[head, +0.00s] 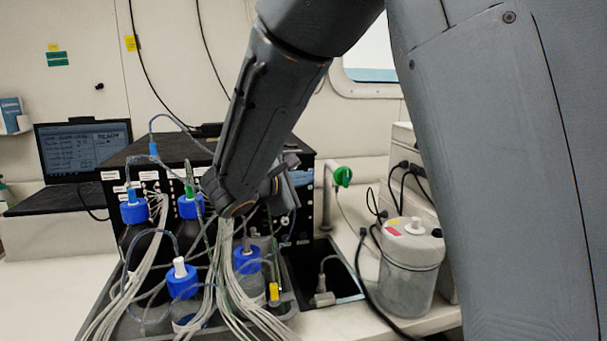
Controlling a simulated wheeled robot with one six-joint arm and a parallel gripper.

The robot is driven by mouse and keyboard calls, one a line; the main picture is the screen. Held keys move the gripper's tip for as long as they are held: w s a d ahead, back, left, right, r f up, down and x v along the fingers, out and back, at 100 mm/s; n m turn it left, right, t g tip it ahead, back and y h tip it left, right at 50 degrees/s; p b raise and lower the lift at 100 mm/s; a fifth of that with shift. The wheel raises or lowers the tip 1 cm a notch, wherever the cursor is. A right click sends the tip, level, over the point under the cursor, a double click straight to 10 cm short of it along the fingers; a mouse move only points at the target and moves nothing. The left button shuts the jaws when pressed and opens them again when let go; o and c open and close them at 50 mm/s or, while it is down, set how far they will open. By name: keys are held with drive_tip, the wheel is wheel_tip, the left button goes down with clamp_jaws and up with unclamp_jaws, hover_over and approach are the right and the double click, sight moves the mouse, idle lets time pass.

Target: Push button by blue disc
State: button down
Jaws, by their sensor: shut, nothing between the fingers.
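My gripper (284,188) is at the front of the black instrument box (318,205), behind my forearm and wrist. Its fingers are shut with nothing held, and the tips are mostly hidden. A small pale blue patch (301,178) shows beside the gripper at the box's right front. I cannot tell whether it is the blue disc. No button can be made out, as my arm covers much of the box front. I cannot tell whether the gripper touches the box.
Several blue-capped bottles (247,260) stand in a tray before the box, with bundles of grey cables (150,262) around them. A white canister (411,262) with hoses stands at the right. A green knob (343,176) is right of the box. A laptop (84,148) is at the left.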

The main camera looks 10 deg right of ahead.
drive_tip(key=shift+s, duration=2.3)
